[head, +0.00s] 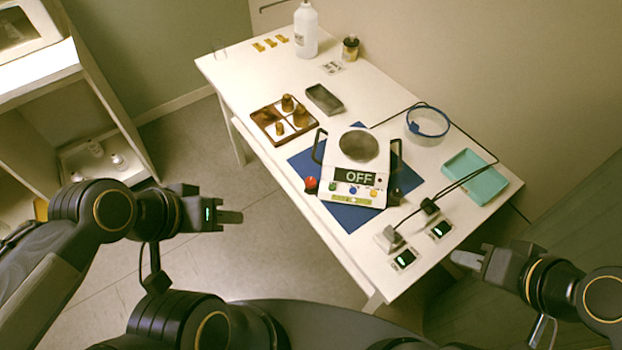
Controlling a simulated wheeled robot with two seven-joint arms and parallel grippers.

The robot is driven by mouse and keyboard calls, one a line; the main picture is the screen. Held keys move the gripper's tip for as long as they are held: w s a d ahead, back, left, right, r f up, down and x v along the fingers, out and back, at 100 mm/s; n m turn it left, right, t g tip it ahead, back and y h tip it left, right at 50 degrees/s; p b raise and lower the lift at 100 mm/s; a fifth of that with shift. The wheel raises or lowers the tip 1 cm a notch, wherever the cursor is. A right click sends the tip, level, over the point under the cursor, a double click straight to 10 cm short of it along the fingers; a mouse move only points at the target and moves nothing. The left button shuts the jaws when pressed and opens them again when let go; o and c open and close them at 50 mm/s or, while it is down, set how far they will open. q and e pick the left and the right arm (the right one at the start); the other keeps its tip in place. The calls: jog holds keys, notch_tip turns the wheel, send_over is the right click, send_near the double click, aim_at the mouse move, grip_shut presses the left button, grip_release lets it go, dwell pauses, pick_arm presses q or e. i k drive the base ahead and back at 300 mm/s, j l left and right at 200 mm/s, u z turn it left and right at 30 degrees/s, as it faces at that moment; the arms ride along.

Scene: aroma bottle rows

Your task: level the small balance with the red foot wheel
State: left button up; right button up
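The small white balance (342,190) stands on a blue mat (350,217) on the white table. It has a round dark pan (359,146), a dark display reading OFF and several coloured buttons along its front. The red foot wheel (311,183) is at its front left corner, with a dark handle above it. A level bubble cannot be made out. My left gripper (232,217) is off the table's left side, apart from the wheel. My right gripper (463,258) is near the table's front right edge, apart from everything. Finger gaps are too small to judge.
A wooden weight tray (263,115) with brass weights and a grey tray (324,99) lie behind the balance. A teal tray (475,176), a blue-rimmed bowl (427,123), cables and plug sockets (404,259) are at right. A white bottle (306,32) stands at the back.

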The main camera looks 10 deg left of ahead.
aim_at(310, 181)
jog(key=i+j+z, duration=0.15)
jog(key=j+z, duration=0.65)
jog(key=i+j, duration=0.05)
jog(key=j, duration=0.05)
